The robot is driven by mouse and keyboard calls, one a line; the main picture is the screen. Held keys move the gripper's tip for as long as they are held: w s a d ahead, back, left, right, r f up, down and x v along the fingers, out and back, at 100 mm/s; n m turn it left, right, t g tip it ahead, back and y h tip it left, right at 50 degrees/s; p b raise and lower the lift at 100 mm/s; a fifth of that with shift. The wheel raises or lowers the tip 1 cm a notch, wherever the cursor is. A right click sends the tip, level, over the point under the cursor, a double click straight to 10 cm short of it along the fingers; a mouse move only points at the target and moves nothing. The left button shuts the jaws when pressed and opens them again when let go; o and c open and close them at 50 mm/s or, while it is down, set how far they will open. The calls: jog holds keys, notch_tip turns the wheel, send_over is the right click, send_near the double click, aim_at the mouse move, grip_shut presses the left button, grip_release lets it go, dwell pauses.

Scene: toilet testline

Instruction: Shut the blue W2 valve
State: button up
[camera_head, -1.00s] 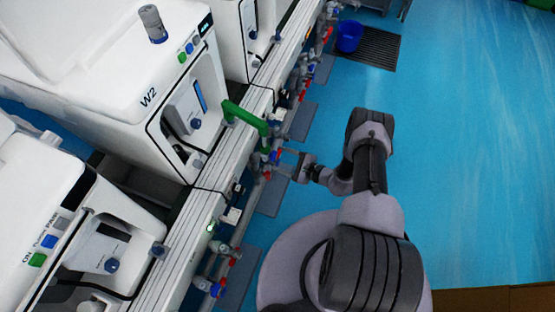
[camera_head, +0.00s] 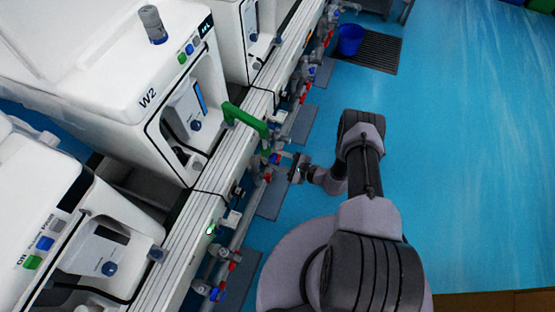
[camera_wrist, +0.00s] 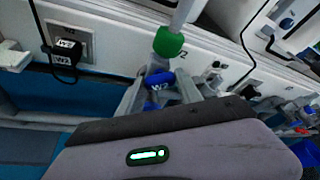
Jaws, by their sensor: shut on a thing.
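The blue W2 valve (camera_wrist: 158,82) shows between my fingers in the wrist view, below a green collar on a pale pipe. In the head view the valve (camera_head: 275,158) is a small blue spot on the pipework below the W2 unit, beside red fittings. My gripper (camera_wrist: 160,92) is shut on the blue valve, one finger on each side of it. In the head view my gripper (camera_head: 283,157) reaches the valve from the right. My wrist housing covers the lower part of the wrist view, so the valve's lower side is hidden.
The white W2 unit (camera_head: 130,85) stands above the rail. A green pipe (camera_head: 245,117) bends down close to the valve. Other red and blue valves line the rail. A blue bucket (camera_head: 350,38) stands on a dark grate. The blue floor at right is clear.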

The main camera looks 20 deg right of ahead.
jog(key=m+g+b, duration=0.1)
jog(key=m+b, duration=0.1)
jog(key=b, duration=0.1)
jog(key=shift+w+f+g+y, duration=0.1)
jog(key=shift+g+y, duration=0.2)
jog(key=shift+y, duration=0.1)
jog(key=shift+d+m+g+y+b, duration=0.1)
jog(key=shift+m+g+y+b, duration=0.2)
jog(key=shift+m+g, duration=0.65)
jog(key=shift+m+t, duration=0.25)
jog(key=shift+m, duration=0.1)
jog(key=o, duration=1.4)
jog(key=p+v, duration=0.5)
jog(key=v, duration=1.2)
jog(key=shift+d, duration=0.25)
